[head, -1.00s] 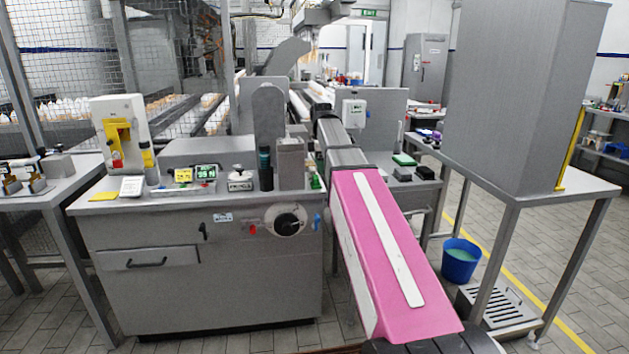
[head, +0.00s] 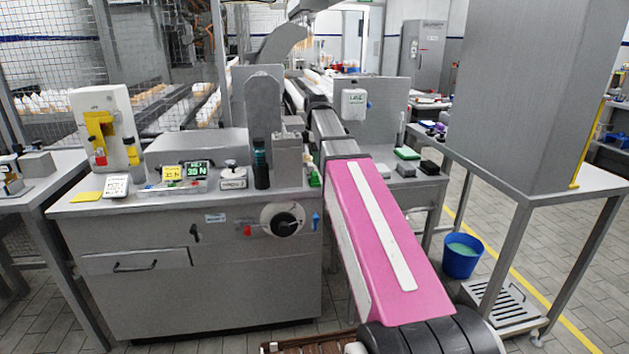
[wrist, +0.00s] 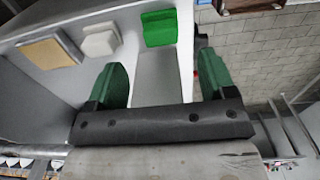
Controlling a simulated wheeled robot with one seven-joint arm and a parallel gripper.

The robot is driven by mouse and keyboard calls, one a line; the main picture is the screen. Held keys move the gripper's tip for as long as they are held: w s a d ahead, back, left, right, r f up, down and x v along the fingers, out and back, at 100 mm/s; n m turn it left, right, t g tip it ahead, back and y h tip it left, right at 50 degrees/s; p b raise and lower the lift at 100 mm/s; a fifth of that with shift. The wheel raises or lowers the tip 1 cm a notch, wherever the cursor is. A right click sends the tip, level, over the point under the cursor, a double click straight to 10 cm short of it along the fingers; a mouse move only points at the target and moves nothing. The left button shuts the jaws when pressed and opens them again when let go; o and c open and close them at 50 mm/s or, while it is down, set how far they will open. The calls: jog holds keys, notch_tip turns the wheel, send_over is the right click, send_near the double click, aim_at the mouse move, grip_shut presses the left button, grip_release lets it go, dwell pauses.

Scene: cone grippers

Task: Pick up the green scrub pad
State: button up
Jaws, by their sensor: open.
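In the wrist view a bright green block-like pad (wrist: 160,28) lies at the top centre on a pale surface, near that surface's right edge. My gripper (wrist: 162,75) is open and empty, with its two dark green fingers spread apart below the pad in the picture. The pad is apart from the fingers and roughly in line with the gap between them. In the head view a flat green pad (head: 407,153) lies on the small grey table right of the pink conveyor. I cannot tell whether both views show the same pad. My gripper does not show in the head view.
A pale block (wrist: 100,40) and a tan pad (wrist: 48,53) lie left of the green pad in the wrist view. The pink conveyor (head: 350,215) stands between the grey machine (head: 200,270) and the small table. A blue bucket (head: 461,262) stands on the floor.

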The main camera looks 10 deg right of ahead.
aim_at(316, 173)
jog(key=shift+f, duration=4.05)
jog(key=c, duration=1)
